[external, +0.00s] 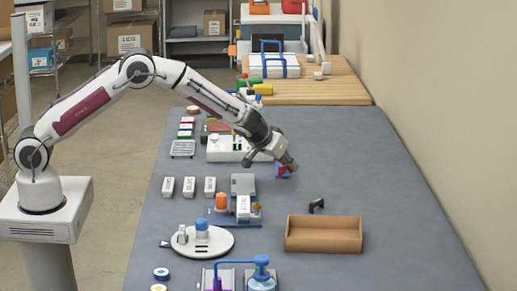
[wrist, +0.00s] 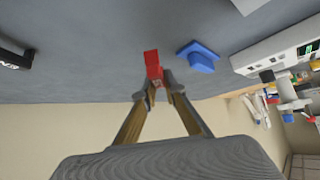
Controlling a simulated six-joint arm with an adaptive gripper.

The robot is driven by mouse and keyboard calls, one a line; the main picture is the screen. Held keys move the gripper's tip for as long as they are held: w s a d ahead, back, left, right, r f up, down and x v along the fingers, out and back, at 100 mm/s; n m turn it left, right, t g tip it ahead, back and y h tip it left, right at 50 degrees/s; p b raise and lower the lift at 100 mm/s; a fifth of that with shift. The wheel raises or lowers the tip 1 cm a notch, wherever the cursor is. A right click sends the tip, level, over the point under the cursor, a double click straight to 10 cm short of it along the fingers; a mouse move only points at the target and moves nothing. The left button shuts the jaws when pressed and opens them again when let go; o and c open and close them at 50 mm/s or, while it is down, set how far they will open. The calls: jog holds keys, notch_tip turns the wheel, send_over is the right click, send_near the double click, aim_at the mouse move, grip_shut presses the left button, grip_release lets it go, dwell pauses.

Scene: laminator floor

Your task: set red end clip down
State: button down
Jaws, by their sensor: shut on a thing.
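The red end clip (wrist: 152,64) is a small red block between the fingertips of my gripper (wrist: 157,88) in the wrist view. My gripper (external: 287,166) is shut on it. In the external view the red clip (external: 284,171) shows just below the fingertips, low over the grey bench (external: 360,170). I cannot tell whether it touches the bench. A blue piece (wrist: 201,60) with a raised block on a flat base lies on the bench to the right of the clip in the wrist view.
A brown open tray (external: 324,248) stands at the front right, with a black bracket (external: 316,205) behind it. A white device (external: 228,148) is left of my gripper. A grey fixture with an orange cylinder (external: 222,201) stands in front. The bench to the right is clear.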

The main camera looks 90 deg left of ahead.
jog(key=shift+f, duration=0.1)
jog(key=shift+f, duration=1.85)
jog(key=shift+f, duration=0.15)
jog(key=c, duration=2.1)
grip_release()
jog(key=shift+r, duration=0.25)
jog(key=v, duration=1.2)
